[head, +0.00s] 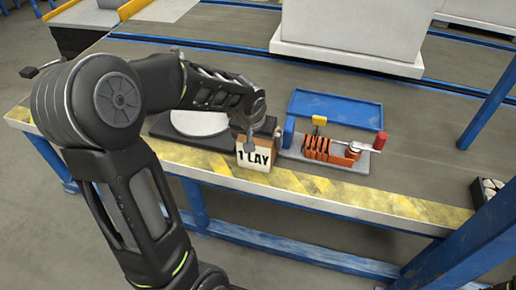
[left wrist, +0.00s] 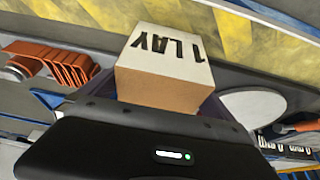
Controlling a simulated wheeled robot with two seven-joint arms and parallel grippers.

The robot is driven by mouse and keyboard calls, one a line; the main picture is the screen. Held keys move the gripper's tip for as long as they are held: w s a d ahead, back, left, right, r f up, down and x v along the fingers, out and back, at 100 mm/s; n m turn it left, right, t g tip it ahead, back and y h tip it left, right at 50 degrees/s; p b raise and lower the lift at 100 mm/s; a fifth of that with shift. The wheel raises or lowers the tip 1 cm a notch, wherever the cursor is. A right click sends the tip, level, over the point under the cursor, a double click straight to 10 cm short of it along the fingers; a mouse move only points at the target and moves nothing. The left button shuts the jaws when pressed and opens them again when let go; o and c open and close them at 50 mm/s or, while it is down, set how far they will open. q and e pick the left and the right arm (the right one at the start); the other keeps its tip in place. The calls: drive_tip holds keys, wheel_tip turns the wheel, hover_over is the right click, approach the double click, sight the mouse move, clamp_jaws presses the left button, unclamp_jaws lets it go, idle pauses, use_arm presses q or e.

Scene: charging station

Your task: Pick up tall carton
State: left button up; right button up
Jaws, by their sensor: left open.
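The tall carton (head: 255,160) is a brown box with a white face printed "1 LAY". It stands near the front edge of the workbench, by the yellow hazard stripes. In the left wrist view the carton (left wrist: 165,72) sits at the upper middle, just beyond the black gripper housing. My left gripper (head: 249,142) reaches down at the carton's top and is open. The fingers are mostly hidden, and I cannot tell whether they touch the carton. My right gripper is not in view.
A large pale block (head: 348,40) stands farther back. A blue post (head: 488,110) rises at right.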

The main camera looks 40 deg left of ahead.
use_arm(q)
drive_tip(key=shift+f, duration=0.1)
drive_tip(key=shift+c, duration=0.3)
drive_tip(key=c, duration=1.5)
drive_tip(key=shift+o, duration=0.2)
wheel_tip(320, 180, up, 18)
drive_tip(key=p, duration=0.5)
